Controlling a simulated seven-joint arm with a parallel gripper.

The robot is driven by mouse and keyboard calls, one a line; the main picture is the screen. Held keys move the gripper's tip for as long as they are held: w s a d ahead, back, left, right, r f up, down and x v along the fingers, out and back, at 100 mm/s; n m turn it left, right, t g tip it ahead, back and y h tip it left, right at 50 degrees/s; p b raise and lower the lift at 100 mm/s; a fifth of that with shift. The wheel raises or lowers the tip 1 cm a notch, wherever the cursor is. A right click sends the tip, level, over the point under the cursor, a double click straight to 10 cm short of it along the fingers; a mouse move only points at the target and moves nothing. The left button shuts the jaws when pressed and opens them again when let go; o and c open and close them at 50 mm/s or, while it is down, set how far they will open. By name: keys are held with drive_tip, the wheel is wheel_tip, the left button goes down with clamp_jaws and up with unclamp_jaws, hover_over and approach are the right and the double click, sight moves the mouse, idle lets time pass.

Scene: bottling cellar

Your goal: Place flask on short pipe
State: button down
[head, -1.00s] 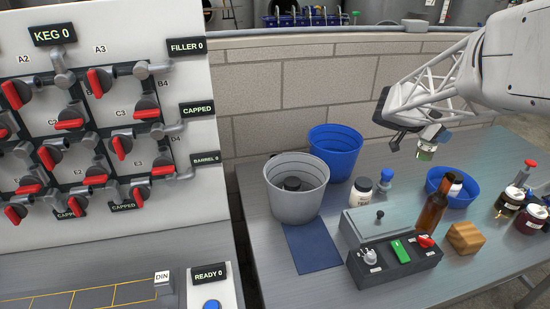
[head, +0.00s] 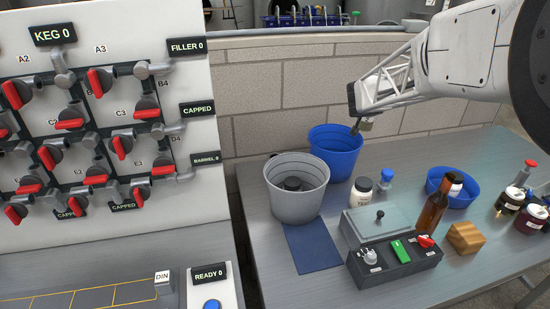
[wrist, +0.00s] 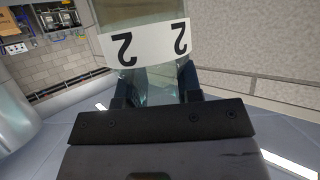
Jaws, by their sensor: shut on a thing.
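My gripper (head: 356,118) is raised near the back wall, above and just behind the blue bucket (head: 336,152) in the head view. In the wrist view my gripper (wrist: 156,88) is shut on a clear glass flask (wrist: 148,48) with a white label reading 2. In the head view the flask is mostly hidden by the gripper. Pipes and red-handled valves (head: 120,146) fill the white panel at left; I cannot tell which piece is the short pipe.
A grey bucket (head: 297,185) stands left of the blue one. A blue mat (head: 312,248) lies bare at front left.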

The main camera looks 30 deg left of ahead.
drive_tip(key=s+a+n+g+y, duration=0.4)
drive_tip(key=a+n+y, duration=0.25)
drive_tip(key=a, duration=0.55)
drive_tip(key=s+a+n+g+y, duration=0.4)
drive_tip(key=a+n, duration=0.3)
drive_tip(key=a, duration=0.5)
drive_tip(key=s+a+n+g+y, duration=0.1)
drive_tip(key=s+a+n+g, duration=0.5)
drive_tip(key=s+g, duration=0.1)
drive_tip(key=shift+w+a+f, duration=0.15)
drive_tip(key=shift+f, duration=2.1)
drive_tip(key=shift+f, duration=0.1)
drive_tip(key=shift+f, duration=3)
drive_tip(key=shift+f, duration=1.9)
drive_tip(key=shift+f, duration=0.15)
